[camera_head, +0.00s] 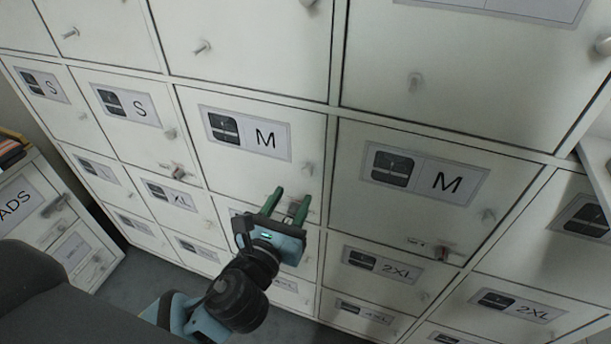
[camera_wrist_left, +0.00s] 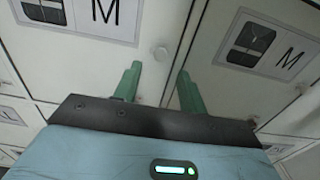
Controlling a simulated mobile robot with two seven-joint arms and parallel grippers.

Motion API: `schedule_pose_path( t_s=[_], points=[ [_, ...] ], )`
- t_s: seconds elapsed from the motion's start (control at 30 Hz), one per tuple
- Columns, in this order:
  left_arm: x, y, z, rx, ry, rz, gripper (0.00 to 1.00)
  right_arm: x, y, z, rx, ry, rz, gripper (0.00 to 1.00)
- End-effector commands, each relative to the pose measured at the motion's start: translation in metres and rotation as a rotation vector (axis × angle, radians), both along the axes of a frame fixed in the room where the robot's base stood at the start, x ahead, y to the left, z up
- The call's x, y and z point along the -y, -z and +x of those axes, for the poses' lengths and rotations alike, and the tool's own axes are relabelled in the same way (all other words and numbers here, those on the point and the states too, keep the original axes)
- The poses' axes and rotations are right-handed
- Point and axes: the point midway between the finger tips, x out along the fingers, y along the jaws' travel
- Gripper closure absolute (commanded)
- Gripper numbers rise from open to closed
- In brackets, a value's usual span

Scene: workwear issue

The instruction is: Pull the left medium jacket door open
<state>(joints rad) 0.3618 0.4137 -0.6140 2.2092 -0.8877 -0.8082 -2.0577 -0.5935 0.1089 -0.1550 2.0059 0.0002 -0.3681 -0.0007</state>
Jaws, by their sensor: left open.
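The left medium jacket door (camera_head: 225,165) is a white panel with a jacket picture and the letter M on its label (camera_head: 246,133). It is closed, flush with the doors around it. Its small round knob (camera_head: 308,168) is near its right edge. My left gripper (camera_head: 292,193) is open and empty, just below the knob in the head view. In the left wrist view the knob (camera_wrist_left: 160,54) shows beyond and between the tips of the green fingers (camera_wrist_left: 160,70), apart from them. My right gripper is not in view.
Another closed M door (camera_head: 405,222) is to the right, with a knob (camera_head: 488,215) and a small latch (camera_head: 442,252). S doors (camera_head: 140,140) are to the left, with smaller XL and 2XL doors below. A separate cabinet (camera_head: 35,235) stands at the far left.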

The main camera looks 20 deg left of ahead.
Motion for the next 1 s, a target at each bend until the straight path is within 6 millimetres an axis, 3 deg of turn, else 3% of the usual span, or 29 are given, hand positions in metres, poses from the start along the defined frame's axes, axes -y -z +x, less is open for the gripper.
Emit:
schedule_pose_path(
  t_s=[0.3,0.5,0.87,1.0],
  points=[
    [0.001,-0.002,0.046,0.002,-0.001,-0.001,0.59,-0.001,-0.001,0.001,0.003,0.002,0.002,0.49],
    [0.002,-0.001,0.066,0.0,-0.001,-0.001,0.59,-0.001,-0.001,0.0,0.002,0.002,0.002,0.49],
    [0.002,-0.001,0.072,0.0,0.001,-0.001,0.59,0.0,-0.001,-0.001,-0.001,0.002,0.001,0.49],
    [0.002,-0.001,0.072,0.0,0.0,-0.001,0.74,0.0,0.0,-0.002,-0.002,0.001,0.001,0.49]
  ],
)
